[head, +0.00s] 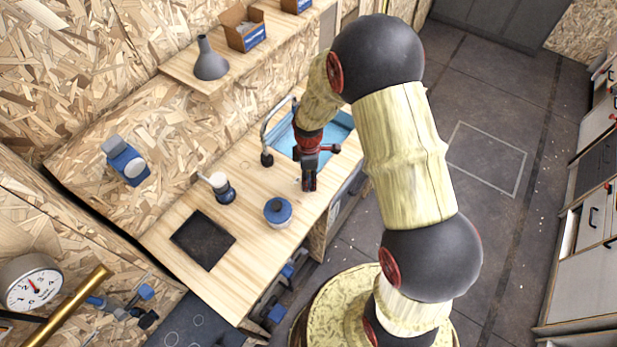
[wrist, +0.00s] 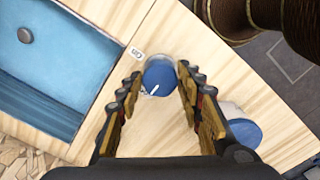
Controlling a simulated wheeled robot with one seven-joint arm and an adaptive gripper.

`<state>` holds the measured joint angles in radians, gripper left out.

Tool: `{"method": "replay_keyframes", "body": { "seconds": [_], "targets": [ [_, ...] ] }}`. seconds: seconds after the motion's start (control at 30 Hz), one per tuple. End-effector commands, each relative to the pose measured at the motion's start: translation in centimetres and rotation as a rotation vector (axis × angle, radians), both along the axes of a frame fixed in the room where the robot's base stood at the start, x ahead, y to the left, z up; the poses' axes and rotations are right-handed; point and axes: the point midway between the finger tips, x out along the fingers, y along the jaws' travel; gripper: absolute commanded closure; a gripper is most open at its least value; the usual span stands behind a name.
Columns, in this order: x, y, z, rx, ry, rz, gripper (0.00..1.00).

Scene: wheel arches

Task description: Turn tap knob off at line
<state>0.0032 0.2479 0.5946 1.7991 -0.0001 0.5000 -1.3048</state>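A round blue tap knob (wrist: 159,75) with a short white line on its lower left edge stands on the wooden counter in the wrist view. A small white label (wrist: 136,53) with dark letters lies beside it at the upper left; its wording is too small to be sure of. My gripper (wrist: 160,76) is open, with one finger to each side of the knob. I cannot tell whether either finger touches it. In the head view my gripper (head: 309,184) points down over the counter near the sink, and the knob is hidden there.
A blue sink basin (wrist: 40,75) lies left of the knob in the wrist view. The curved faucet (head: 267,140) rises beside the sink.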

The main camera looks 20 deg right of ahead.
Motion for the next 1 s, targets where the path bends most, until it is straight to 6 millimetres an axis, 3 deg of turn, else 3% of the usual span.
{"method": "replay_keyframes", "body": {
  "seconds": [0.43, 1.0],
  "targets": [
    [0.01, 0.0, 0.01, 0.0, 0.0, 0.0, 0.9],
    [-0.02, 0.01, 0.03, 0.0, 0.0, -0.312, 0.9]
  ]
}}
